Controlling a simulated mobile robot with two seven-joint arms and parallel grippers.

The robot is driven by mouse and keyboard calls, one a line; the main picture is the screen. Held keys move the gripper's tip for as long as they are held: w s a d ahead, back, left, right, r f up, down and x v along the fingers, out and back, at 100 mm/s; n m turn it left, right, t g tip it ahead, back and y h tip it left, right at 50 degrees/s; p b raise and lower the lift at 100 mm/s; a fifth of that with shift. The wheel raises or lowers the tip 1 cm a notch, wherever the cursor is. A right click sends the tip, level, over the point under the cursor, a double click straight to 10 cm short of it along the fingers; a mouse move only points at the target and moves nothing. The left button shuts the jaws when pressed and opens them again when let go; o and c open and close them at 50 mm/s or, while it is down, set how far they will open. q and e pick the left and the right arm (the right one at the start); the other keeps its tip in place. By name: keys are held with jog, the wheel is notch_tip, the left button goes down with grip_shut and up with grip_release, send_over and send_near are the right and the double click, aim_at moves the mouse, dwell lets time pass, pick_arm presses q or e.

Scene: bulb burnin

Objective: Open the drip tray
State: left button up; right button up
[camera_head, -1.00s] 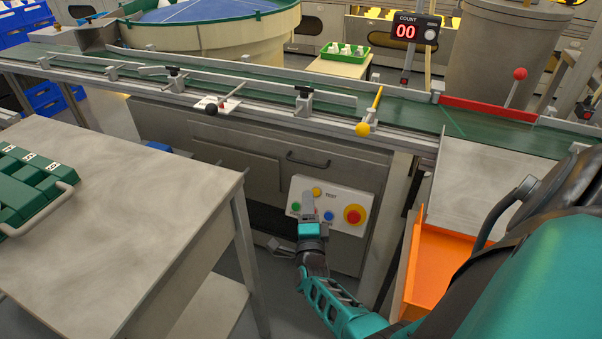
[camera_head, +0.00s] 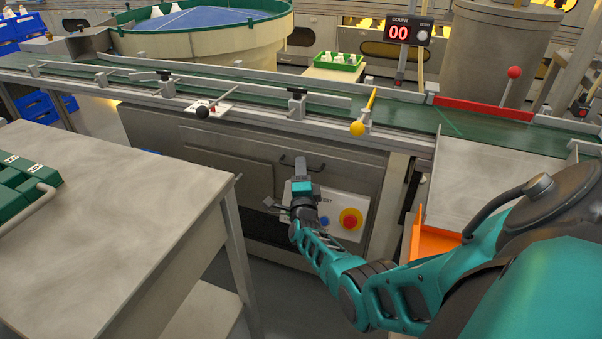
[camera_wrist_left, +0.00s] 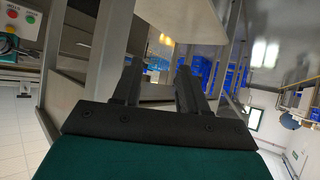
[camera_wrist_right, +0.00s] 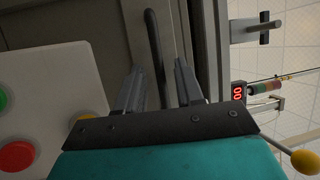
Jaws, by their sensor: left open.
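The drawer-like grey front (camera_head: 345,172) under the conveyor carries a dark bar handle, which appears to be the drip tray's. The front looks closed. In the right wrist view the handle (camera_wrist_right: 153,45) stands ahead of my right gripper (camera_wrist_right: 160,78), in line with the gap between its fingers. My left gripper (camera_wrist_left: 160,75) is open and empty, outside the head view.
A white button panel (camera_head: 338,203) with a red knob (camera_head: 351,219) sits just right of my right gripper. A grey table (camera_head: 110,190) stands at the left. The conveyor (camera_head: 400,110) runs above the cabinet. An orange chute (camera_head: 432,242) is at the right.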

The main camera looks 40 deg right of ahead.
grip_shut()
dwell(1.4)
